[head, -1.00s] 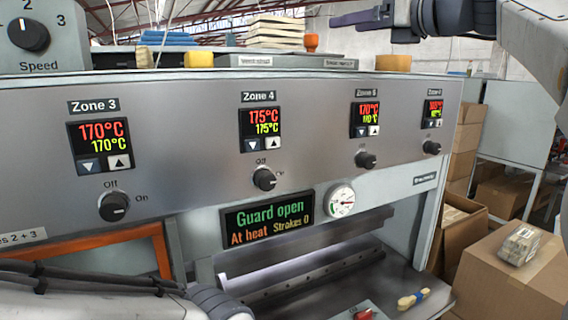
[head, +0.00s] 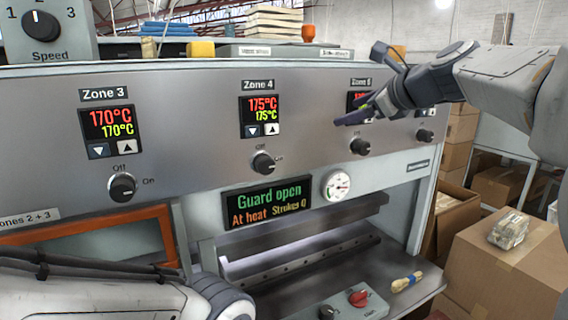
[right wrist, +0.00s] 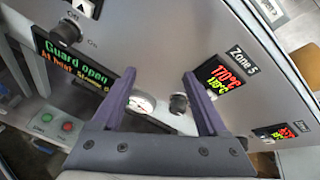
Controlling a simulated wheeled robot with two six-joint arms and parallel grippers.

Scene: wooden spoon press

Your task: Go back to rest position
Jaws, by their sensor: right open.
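My right gripper (head: 352,110) is open and empty in front of the press panel (head: 205,165). In the head view it covers part of the Zone 5 display (head: 356,98). In the right wrist view, my right gripper (right wrist: 158,76) has its two fingers apart, with the panel, a gauge and a knob beyond them. I cannot tell how far the fingertips are from the panel. My left arm (head: 110,300) crosses the lower left of the head view; its gripper is out of the picture.
Knobs such as the Zone 4 knob (head: 263,163) stick out from the panel. The display (head: 268,202) reads "Guard open". A bundle of wooden spoons (head: 407,282) lies on the press table near a red knob (head: 358,298). A cardboard box (head: 510,265) stands at right.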

